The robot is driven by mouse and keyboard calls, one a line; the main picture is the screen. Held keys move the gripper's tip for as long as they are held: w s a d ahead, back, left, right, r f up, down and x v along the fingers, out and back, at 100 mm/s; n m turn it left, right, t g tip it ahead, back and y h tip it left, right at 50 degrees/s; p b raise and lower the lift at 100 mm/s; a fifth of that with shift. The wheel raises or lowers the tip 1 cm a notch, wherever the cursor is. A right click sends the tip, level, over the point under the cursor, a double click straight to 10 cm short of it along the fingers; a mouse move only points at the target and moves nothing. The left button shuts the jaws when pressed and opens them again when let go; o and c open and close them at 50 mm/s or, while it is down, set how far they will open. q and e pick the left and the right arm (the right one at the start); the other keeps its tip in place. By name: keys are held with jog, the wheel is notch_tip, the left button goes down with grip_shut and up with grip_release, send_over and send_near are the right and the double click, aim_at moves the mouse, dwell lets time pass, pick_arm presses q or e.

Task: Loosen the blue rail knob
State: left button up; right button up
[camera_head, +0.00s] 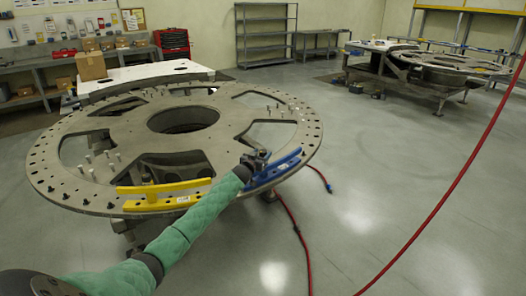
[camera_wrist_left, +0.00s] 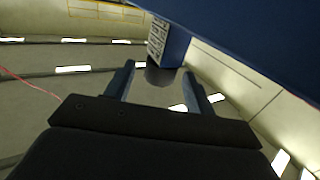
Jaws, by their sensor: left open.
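The blue rail (camera_head: 277,172) lies on the near right rim of the large grey turret plate (camera_head: 110,122). It fills the top of the left wrist view (camera_wrist_left: 250,40), with a white printed label on a blue block. A dark round knob (camera_wrist_left: 160,77) sticks out below that block. My left gripper (camera_head: 255,157) is at the left end of the blue rail. In the wrist view its two fingers (camera_wrist_left: 158,88) are apart, one on each side of the knob, with gaps showing. Contact cannot be seen. My right gripper is not in view.
A yellow rail (camera_head: 165,194) lies on the plate's near rim, left of the blue one. Several upright pins stand on the plate. A red hose (camera_head: 455,185) crosses the right side, and a red cable (camera_head: 297,232) hangs below the plate. The floor at right is mostly open.

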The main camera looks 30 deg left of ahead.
pick_arm(q)
jog(key=shift+w+a+p, duration=0.1)
jog(key=shift+w+p, duration=0.2)
jog(key=shift+w, duration=0.75)
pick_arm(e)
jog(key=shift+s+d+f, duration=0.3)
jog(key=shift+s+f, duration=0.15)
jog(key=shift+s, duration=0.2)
pick_arm(q)
jog(key=c, duration=0.9)
jog(key=shift+c, duration=0.2)
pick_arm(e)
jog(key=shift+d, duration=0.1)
pick_arm(q)
jog(key=shift+f, duration=0.1)
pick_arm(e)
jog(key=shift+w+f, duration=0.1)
